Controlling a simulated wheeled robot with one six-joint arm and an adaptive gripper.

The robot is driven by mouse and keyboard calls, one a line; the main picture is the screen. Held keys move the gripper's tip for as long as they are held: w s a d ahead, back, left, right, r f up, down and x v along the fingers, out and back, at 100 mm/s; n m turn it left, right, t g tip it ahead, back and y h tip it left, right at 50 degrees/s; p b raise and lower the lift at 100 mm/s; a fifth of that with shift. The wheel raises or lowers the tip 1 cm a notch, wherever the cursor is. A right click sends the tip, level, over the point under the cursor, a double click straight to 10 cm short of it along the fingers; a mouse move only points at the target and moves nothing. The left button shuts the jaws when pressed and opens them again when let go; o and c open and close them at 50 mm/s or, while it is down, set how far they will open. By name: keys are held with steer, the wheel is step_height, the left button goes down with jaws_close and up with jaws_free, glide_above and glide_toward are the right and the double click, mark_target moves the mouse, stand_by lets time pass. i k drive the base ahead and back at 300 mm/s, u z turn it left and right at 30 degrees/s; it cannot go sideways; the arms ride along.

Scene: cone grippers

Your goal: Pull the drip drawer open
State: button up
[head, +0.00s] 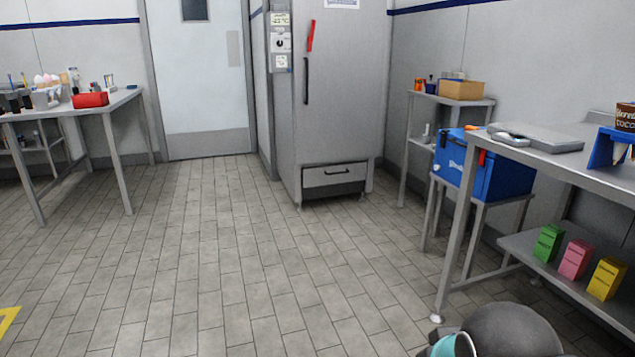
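The drip drawer (334,175) is a light grey front with a dark bar handle (337,171), low in the base of a tall grey freezer cabinet (343,100). It looks shut, with its front about level with the cabinet face. A dark gap shows below it. The cabinet stands against the back wall, across the floor from me. A dark rounded part of my arm with a teal ring shows at the bottom right edge. My gripper's fingers are not in view.
Tiled floor (220,240) is clear up to the cabinet. A steel table (560,160) with a blue cool box (485,170) beside it stands on the right. Another steel table (75,105) is at the left. A grey door (203,80) is behind.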

mark_target(328, 167)
steer(key=i, duration=4.05)
steer(key=z, duration=0.05)
